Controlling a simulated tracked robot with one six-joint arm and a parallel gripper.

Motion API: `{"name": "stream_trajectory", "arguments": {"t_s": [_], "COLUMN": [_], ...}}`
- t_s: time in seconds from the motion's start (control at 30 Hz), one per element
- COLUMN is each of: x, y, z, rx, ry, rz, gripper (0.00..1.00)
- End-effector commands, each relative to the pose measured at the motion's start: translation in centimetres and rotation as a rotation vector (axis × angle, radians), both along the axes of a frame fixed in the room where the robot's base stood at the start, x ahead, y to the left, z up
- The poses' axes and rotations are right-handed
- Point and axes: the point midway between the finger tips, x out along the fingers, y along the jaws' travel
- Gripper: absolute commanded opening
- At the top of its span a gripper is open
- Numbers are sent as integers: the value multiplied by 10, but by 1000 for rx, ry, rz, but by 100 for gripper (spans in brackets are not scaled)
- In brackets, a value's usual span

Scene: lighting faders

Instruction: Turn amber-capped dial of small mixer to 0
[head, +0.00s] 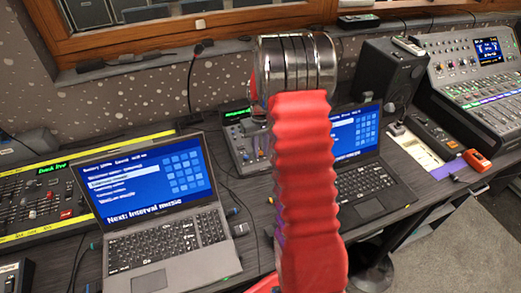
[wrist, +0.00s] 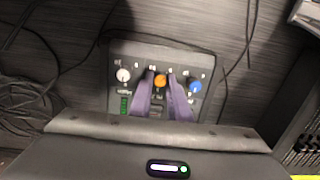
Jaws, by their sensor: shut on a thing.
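The small mixer (wrist: 118,58) lies under my gripper in the wrist view, a grey panel with a row of three capped dials. The amber-capped dial (wrist: 160,79) is in the middle, between a white-capped dial (wrist: 123,75) and a blue-capped dial (wrist: 195,86). My gripper (wrist: 161,86) has its two purple fingers on either side of the amber cap, shut on it. The printed marks around it are too small to read, and I cannot tell where it points. In the head view the mixer (head: 241,139) is partly hidden behind my red arm, which also hides my gripper.
An open laptop (head: 165,240) stands left of the mixer and another (head: 365,185) stands right of it. A lit fader console (head: 40,205) is at the far left. A speaker (head: 388,75) and a large mixing desk (head: 480,85) are at the right. Cables lie around the mixer.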

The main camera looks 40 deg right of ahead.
Motion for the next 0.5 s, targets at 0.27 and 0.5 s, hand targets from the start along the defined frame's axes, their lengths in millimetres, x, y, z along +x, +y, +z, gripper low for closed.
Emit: {"name": "stream_trajectory", "arguments": {"t_s": [0.27,0.5], "x": [0,0], "y": [0,0], "z": [0,0], "rx": [0,0], "ry": [-1,0], "rz": [-1,-2], "gripper": [25,35]}}
